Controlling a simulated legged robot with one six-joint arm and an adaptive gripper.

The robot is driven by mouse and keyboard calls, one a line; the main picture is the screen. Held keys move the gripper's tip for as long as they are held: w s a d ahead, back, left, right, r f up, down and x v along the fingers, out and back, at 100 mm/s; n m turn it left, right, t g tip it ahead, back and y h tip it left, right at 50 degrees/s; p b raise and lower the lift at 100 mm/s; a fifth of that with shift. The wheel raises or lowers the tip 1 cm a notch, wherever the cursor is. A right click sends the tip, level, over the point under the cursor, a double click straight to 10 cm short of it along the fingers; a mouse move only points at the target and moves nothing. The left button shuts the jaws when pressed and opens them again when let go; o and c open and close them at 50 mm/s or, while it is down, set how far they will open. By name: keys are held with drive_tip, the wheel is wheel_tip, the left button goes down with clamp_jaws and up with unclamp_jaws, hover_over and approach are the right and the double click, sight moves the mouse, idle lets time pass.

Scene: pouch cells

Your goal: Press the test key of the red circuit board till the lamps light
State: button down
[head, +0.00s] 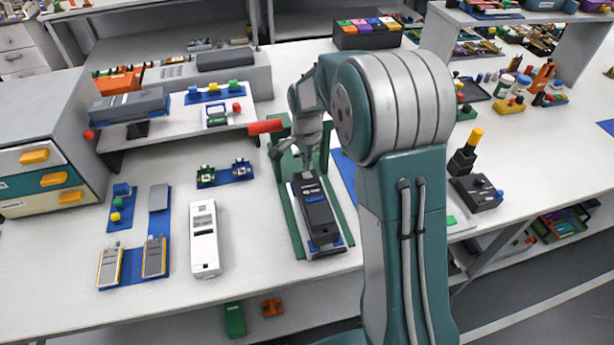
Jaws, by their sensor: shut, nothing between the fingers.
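I cannot make out a red circuit board, its test key or its lamps in the head view.
A red handle (265,126) sticks out at the frame's far left. A white device (205,240) and two pouch cells (154,256) lie on the left. A grey raised shelf (170,127) stands behind.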

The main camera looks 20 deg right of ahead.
sight(307, 175)
drive_tip(key=shift+f, duration=1.35)
idle(1.0)
drive_tip(key=shift+r, duration=3)
drive_tip(key=shift+r, duration=0.1)
drive_tip(key=s+r+n+t, duration=0.2)
drive_tip(key=s+r+n, duration=0.4)
drive_tip(key=s, duration=0.8)
drive_tip(key=s+r+n+t, duration=0.3)
drive_tip(key=s+r+n, duration=0.3)
drive_tip(key=s, duration=0.7)
wheel_tip(307, 175, up, 2)
drive_tip(key=shift+s+r+t, duration=0.1)
drive_tip(key=shift+s+t, duration=0.2)
drive_tip(key=shift+s, duration=0.05)
